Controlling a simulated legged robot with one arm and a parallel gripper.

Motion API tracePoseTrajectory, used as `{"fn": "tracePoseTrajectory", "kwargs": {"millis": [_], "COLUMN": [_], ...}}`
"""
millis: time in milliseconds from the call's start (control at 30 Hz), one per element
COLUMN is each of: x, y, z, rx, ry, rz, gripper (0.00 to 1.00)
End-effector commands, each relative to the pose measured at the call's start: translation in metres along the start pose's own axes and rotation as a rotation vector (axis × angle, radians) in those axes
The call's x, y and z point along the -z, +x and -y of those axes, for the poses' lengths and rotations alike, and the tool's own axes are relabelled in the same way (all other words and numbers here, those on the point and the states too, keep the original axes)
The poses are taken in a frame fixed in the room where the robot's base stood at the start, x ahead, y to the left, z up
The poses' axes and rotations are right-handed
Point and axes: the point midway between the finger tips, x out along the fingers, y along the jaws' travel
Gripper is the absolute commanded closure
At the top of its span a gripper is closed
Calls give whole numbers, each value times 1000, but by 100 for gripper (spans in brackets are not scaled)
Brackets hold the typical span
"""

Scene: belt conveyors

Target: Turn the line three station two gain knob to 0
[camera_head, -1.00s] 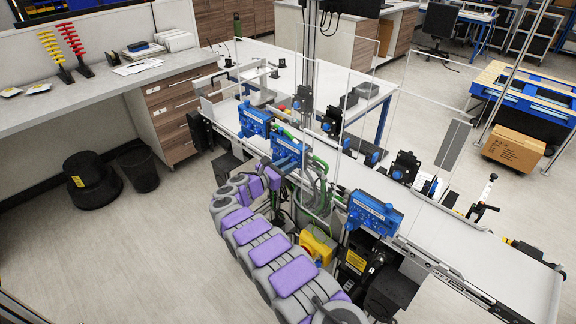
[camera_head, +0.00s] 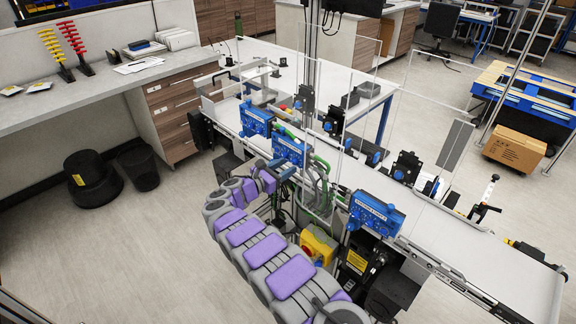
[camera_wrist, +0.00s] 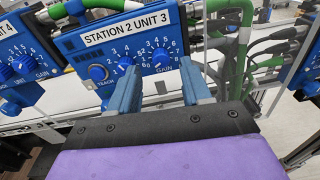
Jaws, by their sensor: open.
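The blue control box labelled STATION 2 UNIT 3 (camera_wrist: 118,38) faces me in the wrist view. Its GAIN knob (camera_wrist: 160,57) is a round blue dial on the right, with white digits around it. I cannot read its setting surely. A second blue knob (camera_wrist: 97,72) sits to its left. My gripper (camera_wrist: 160,76) is open; its two blue fingers stand left and right of the GAIN knob in the picture, with nothing between them. Contact with the knob is not visible. In the head view, my gripper (camera_head: 281,169) is at the front of the middle blue box (camera_head: 291,147).
Another blue box (camera_head: 257,120) stands to the left and a third (camera_head: 374,212) to the right along the conveyor (camera_head: 460,240). Green and grey cables (camera_wrist: 240,40) hang right of the middle box. Clear upright panels stand behind.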

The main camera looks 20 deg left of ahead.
Motion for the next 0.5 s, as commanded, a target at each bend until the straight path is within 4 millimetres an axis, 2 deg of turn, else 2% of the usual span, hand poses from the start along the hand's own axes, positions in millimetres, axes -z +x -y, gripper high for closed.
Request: {"fn": "tracePoseTrajectory", "kwargs": {"millis": [100,500], "x": [-2,1], "y": [-28,-113], "z": [-2,-1], "rx": [-5,-3], "ry": [3,0], "rz": [1,0], "gripper": [52,52]}}
